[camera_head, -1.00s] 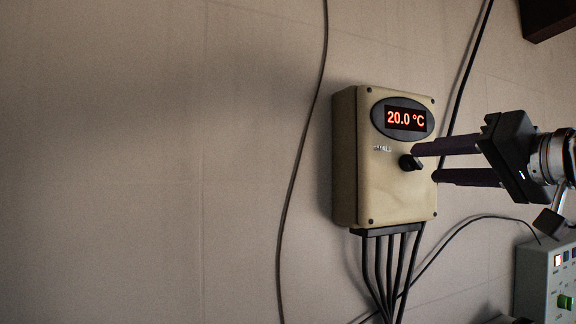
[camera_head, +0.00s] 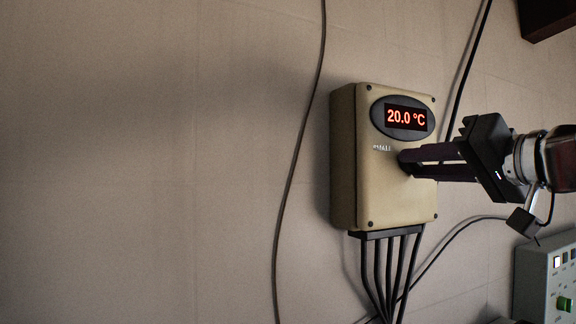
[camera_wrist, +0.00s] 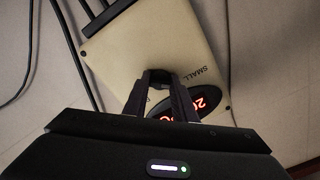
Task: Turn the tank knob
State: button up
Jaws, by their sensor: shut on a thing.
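The tank control box (camera_head: 385,198) is a beige unit on the wall, with an oval red display (camera_head: 404,117) reading 20.0 °C and the label SMALL below it. My gripper (camera_head: 408,162) reaches in from the right, its two dark fingers closed around the black knob below the display. In the head view the fingers hide the knob. In the wrist view the knob (camera_wrist: 158,76) shows between the fingertips (camera_wrist: 157,84), and the box face (camera_wrist: 130,50) appears turned, with SMALL and part of the display visible.
Several black cables (camera_head: 390,275) leave the bottom of the box. A loose cable (camera_head: 297,150) hangs on the wall to its left. A grey panel (camera_head: 545,280) with a green control stands at the lower right. The wall on the left is bare.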

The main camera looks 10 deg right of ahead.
jog(key=c, duration=0.3)
jog(key=shift+d, duration=0.2)
jog(key=shift+c, duration=0.4)
jog(key=shift+a+f, duration=0.1)
